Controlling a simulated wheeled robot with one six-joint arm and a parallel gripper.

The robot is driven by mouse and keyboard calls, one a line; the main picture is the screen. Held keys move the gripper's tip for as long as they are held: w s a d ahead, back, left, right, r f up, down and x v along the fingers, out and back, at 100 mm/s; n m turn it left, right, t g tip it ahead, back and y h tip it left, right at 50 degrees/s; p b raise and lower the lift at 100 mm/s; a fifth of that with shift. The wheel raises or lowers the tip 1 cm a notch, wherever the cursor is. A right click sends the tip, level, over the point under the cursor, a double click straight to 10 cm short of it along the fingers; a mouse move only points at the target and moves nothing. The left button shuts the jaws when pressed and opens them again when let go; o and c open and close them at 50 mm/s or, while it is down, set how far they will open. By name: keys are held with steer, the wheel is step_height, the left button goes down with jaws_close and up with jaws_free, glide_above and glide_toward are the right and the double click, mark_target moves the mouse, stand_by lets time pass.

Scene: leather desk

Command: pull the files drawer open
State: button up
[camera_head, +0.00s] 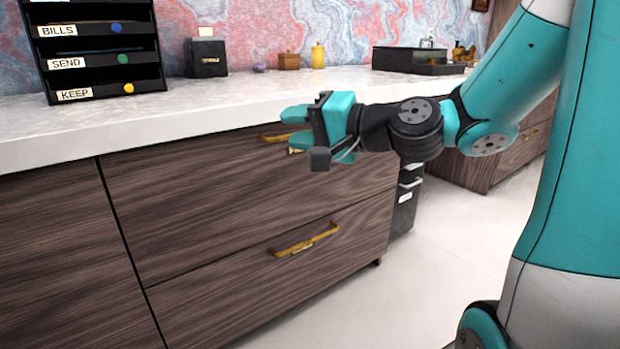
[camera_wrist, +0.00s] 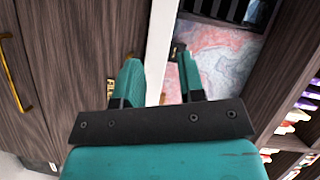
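Two dark wood drawers are under the counter in the head view. The upper drawer (camera_head: 200,195) has a gold handle (camera_head: 272,138), partly hidden behind my gripper. The lower drawer (camera_head: 220,290) has a gold bar handle (camera_head: 304,240) with a small plate; both fronts look shut. I cannot read which one is files. My gripper (camera_head: 292,127) is open and empty, its teal fingers pointing left near the upper handle. In the wrist view, the fingers (camera_wrist: 157,65) are apart, with a brass piece (camera_wrist: 110,88) beside the left finger and a gold handle (camera_wrist: 16,75) at far left.
The white countertop (camera_head: 220,100) runs just above the drawers. It holds a black sorter (camera_head: 100,50) labelled Bills, Send and Keep, a black box (camera_head: 207,57) and small jars. A dark drawer unit (camera_head: 405,200) stands right of the cabinet. The floor (camera_head: 430,270) in front is clear.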

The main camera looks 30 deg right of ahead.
steer(key=d+f+m+t+h+b, duration=0.65)
steer(key=d+f+m+b, duration=0.25)
steer(key=d+f+b, duration=0.4)
steer(key=shift+g+h, duration=0.25)
steer(key=shift+g, duration=0.2)
steer(key=w+r+p, duration=0.2)
steer(key=w+p, duration=0.1)
steer(key=w, duration=0.2)
steer(key=w+r+p, duration=0.2)
steer(key=w+p, duration=0.1)
steer(key=w, duration=0.3)
steer(key=w+r+p, duration=0.1)
steer(key=w+p, duration=0.3)
steer(key=w, duration=0.2)
steer(key=shift+d+r, duration=0.15)
steer(key=shift+r, duration=0.25)
steer(key=shift+s, duration=0.1)
jaws_close()
